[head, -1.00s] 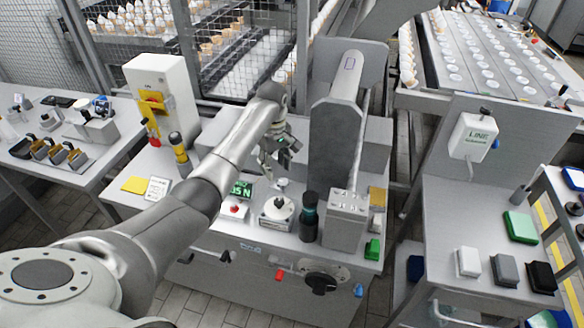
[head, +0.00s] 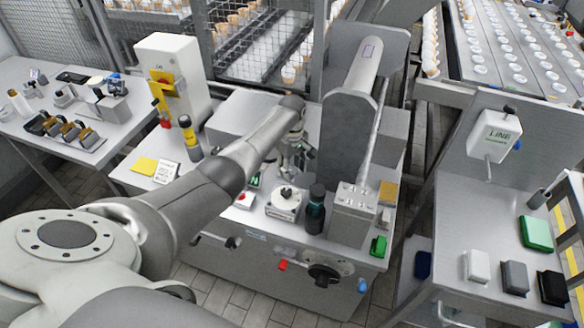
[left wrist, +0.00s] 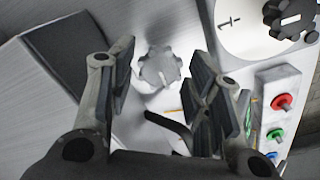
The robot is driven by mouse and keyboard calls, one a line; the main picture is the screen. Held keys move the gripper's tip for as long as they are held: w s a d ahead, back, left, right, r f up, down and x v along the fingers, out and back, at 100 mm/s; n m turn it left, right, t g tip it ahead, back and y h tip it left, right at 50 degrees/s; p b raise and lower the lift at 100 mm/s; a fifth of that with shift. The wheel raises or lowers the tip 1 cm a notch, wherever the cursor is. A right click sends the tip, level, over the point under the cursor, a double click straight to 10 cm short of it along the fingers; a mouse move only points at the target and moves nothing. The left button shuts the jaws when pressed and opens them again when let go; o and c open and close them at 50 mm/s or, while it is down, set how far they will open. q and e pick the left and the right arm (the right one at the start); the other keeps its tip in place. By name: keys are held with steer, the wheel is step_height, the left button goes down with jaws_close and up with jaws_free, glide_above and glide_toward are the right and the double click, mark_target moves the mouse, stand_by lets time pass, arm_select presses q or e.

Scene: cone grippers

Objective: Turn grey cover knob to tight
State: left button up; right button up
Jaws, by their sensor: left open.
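The grey cover knob (left wrist: 160,68), a lobed grey knob, shows in the left wrist view on a pale grey surface. It lies beyond and between the fingertips of my left gripper (left wrist: 165,88), which is open and empty. In the head view the left gripper (head: 297,160) points down over the machine top, in front of the grey cylinder housing. The knob is hidden or too small to make out there. I cannot tell the height of the fingers above it. My right gripper is not in view.
A white round dial (head: 285,203) with a dark knob stands near the machine's front edge. A dark bottle (head: 316,210) stands beside it. A panel with red, green and blue buttons (left wrist: 278,115) is at the right in the wrist view. The grey cylinder housing (head: 348,125) rises close by.

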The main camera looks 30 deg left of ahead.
arm_select(q)
steer(key=shift+f, duration=0.25)
steer(key=shift+c, duration=0.5)
steer(key=c, duration=0.6)
steer(key=shift+c, duration=0.2)
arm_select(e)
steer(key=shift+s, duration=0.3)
